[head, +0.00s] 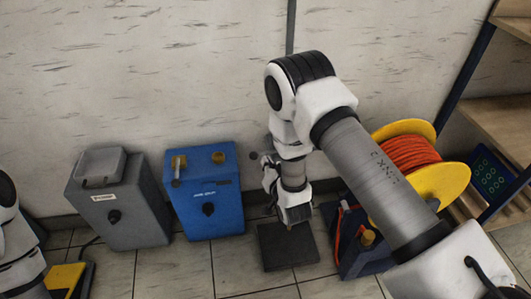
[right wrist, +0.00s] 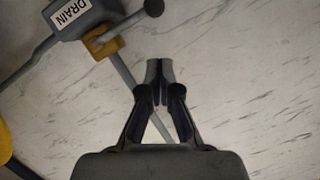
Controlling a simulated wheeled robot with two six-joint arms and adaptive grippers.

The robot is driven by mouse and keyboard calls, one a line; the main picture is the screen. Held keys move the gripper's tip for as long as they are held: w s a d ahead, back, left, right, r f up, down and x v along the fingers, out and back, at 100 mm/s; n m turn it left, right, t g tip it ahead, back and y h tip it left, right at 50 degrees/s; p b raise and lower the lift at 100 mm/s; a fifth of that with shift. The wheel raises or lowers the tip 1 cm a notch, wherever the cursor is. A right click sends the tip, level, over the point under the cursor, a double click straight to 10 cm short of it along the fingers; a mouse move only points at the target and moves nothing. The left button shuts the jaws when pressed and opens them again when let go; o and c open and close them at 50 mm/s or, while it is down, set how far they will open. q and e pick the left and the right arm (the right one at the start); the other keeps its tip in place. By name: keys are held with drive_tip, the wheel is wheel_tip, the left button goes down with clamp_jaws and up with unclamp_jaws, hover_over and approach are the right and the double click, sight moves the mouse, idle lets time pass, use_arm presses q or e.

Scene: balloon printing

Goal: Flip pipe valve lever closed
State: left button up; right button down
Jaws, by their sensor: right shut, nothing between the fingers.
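In the right wrist view, a grey pipe valve body (right wrist: 85,17) with a white DRAIN label is at the top left. A brass-coloured block (right wrist: 103,43) sits at its right end. A short dark lever (right wrist: 128,23) runs from the block up and right to a round dark knob. My right gripper (right wrist: 158,66) is shut and empty, below and right of the lever and apart from it in the picture. In the head view my right gripper (head: 296,222) points down in front of the wall; I cannot make out the valve there. My left gripper is out of view.
A blue box (head: 205,190) and a grey box (head: 120,205) stand left of my right gripper. A dark square plate (head: 287,246) lies below it. A yellow reel (head: 445,182) with orange hose and wooden shelves (head: 490,120) are at the right. The wall (head: 150,70) above the boxes is clear.

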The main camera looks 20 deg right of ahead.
drive_tip(key=v, duration=0.4)
drive_tip(key=shift+s+r, duration=0.1)
drive_tip(key=shift+s, duration=0.05)
drive_tip(key=s+d+f+n+g, duration=0.1)
drive_tip(key=s+d+f+g, duration=0.1)
drive_tip(key=s+f+g, duration=0.8)
drive_tip(key=s+a+f+n+g+y, duration=0.1)
drive_tip(key=s+f+n+g, duration=0.15)
drive_tip(key=s, duration=0.75)
drive_tip(key=s+a+f+n+g+y, duration=0.1)
drive_tip(key=s+f+n+g, duration=0.15)
drive_tip(key=s, duration=0.85)
wheel_tip(320, 180, up, 24)
drive_tip(key=p, duration=2.4)
drive_tip(key=shift+w+d+r, duration=0.15)
drive_tip(key=shift+w+r, duration=0.05)
drive_tip(key=shift+w, duration=0.1)
